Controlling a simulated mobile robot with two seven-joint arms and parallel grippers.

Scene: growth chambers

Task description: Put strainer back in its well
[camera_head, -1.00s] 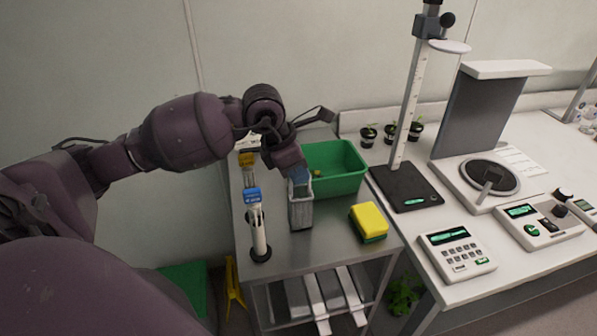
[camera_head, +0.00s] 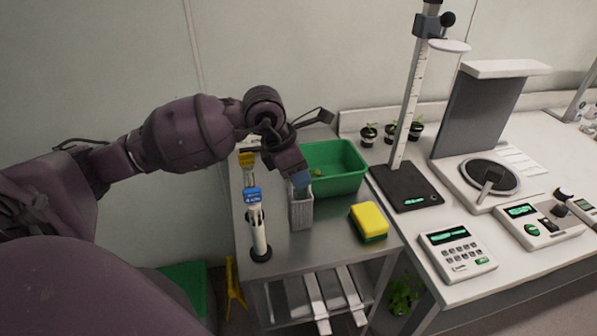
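A tall grey, narrow, basket-like container (camera_head: 301,213), which may be the strainer, stands upright on the steel cart top, in front of the green tub. My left gripper (camera_head: 300,181) points down at its top rim, with blue fingertips. The fingers overlap in this view, so their opening is unclear, as is whether they touch the rim. No well can be clearly made out; the container's base meets the cart top. My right gripper is not in view.
The green tub (camera_head: 337,167) is just behind. A yellow-green sponge (camera_head: 368,221) lies to the right. A white upright tool with a blue label (camera_head: 258,228) and a yellow-topped one (camera_head: 247,162) stand left. The bench with instruments (camera_head: 457,250) is at right.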

